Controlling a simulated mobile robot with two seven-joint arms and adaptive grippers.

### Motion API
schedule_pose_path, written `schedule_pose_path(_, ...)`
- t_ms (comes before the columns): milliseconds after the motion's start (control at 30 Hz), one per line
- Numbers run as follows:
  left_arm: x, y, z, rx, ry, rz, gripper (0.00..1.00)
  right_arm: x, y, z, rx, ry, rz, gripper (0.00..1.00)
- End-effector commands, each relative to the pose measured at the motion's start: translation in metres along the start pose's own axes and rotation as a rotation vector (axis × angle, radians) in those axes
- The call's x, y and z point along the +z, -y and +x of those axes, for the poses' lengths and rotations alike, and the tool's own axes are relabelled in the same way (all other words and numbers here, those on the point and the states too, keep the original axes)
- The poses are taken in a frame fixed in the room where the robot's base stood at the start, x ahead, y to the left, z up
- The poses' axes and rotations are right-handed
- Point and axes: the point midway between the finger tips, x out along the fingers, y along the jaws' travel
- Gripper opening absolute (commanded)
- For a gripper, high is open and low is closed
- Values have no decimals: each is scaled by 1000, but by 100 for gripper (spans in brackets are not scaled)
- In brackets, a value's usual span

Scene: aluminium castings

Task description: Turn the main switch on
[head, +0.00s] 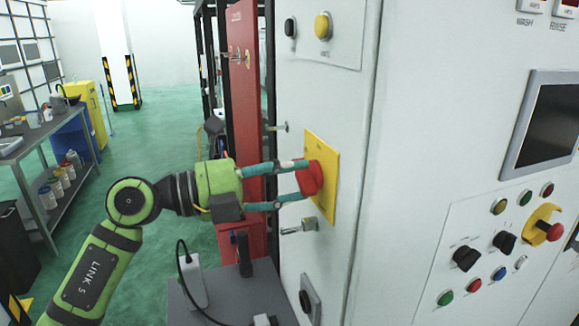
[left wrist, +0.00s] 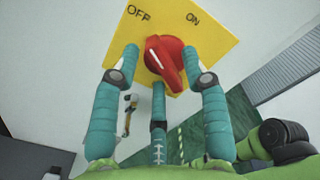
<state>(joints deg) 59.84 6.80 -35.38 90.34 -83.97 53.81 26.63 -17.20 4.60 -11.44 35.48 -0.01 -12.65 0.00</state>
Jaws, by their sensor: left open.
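The main switch is a red rotary knob (head: 313,178) on a yellow plate (head: 328,150) on the pale cabinet's side face. In the left wrist view the knob (left wrist: 168,62) sits below the words OFF and ON on the plate (left wrist: 205,40). Its raised grip slants from upper left to lower right, and its upper end lies nearer OFF. My left gripper (head: 302,180) is open, its teal fingers reaching to the knob. In the left wrist view its fingertips (left wrist: 167,72) stand around the knob on several sides. Whether they touch it I cannot tell. My right gripper is out of view.
The cabinet front (head: 455,100) carries a screen (head: 545,122), buttons and knobs. A metal latch (head: 300,228) sticks out below the yellow plate. A red panel (head: 243,110) stands behind the gripper. A grey surface with cables (head: 235,290) lies below.

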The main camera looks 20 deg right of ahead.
Motion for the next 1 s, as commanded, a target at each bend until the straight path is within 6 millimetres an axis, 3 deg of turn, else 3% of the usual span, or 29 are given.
schedule_pose_path(300,0,-1,4,0,0,0,45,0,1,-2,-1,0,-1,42)
schedule_pose_path(333,0,-1,4,0,0,0,37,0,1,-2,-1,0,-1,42)
schedule_pose_path(400,0,-1,4,-1,0,0,9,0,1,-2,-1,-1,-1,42)
schedule_pose_path(433,0,-1,4,0,0,0,0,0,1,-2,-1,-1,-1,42)
schedule_pose_path(767,-1,-1,4,0,0,11,0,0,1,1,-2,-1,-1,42)
schedule_pose_path(1000,-2,-3,4,0,-1,102,0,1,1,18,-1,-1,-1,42)
